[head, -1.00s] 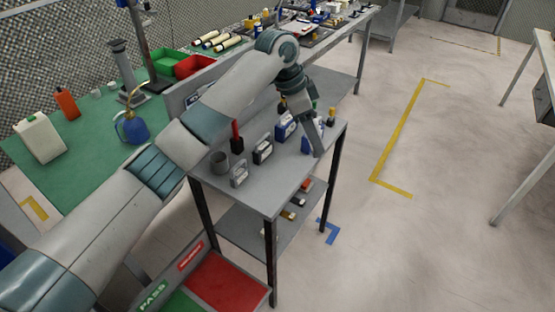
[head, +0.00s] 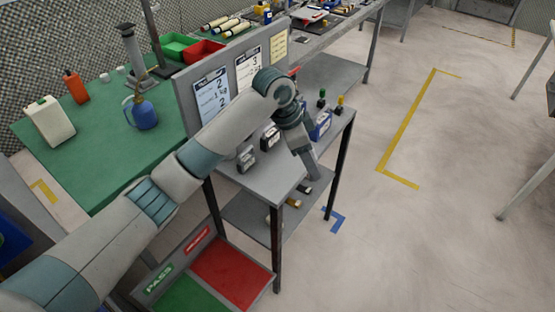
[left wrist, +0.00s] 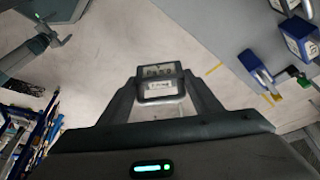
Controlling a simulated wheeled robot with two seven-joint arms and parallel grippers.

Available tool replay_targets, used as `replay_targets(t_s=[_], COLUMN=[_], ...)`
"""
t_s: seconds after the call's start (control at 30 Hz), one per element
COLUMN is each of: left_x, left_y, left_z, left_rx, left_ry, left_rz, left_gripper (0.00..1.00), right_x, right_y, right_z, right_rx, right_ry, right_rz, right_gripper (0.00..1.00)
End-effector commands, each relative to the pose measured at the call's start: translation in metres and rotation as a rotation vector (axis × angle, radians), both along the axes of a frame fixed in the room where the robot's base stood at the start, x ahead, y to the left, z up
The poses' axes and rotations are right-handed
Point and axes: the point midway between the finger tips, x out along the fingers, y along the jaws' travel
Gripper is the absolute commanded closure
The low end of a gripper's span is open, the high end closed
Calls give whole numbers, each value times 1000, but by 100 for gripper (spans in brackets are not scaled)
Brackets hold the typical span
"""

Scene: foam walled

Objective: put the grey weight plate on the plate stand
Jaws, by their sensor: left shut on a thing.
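My left gripper (head: 312,174) is at the right-hand edge of the grey bench top (head: 262,184), pointing down. In the left wrist view, its fingers (left wrist: 160,92) are shut on a grey, rounded-cornered piece with pale label panels (left wrist: 160,82). Floor shows behind this piece. I cannot tell for certain that it is the grey weight plate, and the head view does not show it clearly. A similar grey labelled piece (head: 247,158) stands on the bench. I cannot pick out the plate stand with certainty.
A dark labelled piece (head: 270,137) and a blue piece (head: 321,125) stand on the bench, with green (head: 322,97) and yellow (head: 340,102) upright pieces near its far corner. Red (head: 232,266) and green trays lie below. Open floor is to the right.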

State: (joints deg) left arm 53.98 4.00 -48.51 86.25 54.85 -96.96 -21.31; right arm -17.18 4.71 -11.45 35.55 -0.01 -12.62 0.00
Motion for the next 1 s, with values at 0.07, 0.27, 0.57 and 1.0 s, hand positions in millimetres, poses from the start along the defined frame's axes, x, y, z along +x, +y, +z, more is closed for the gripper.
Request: replay_targets(t_s=[0.07,0.27,0.57,1.0], left_x=[5,20,44,51], left_y=[8,39,83,95], left_z=[-3,-22,-52,-63], left_rx=[-1,2,0,-2], left_ry=[1,2,1,-3], left_rz=[2,5,3,-1], left_gripper=[80,80,80,80], right_x=[0,0,0,0], right_y=[0,0,1,5], right_z=[5,18,34,37], right_rx=[0,0,1,5], right_ry=[0,0,0,1], right_rz=[0,0,0,-2], right_gripper=[0,0,0,0])
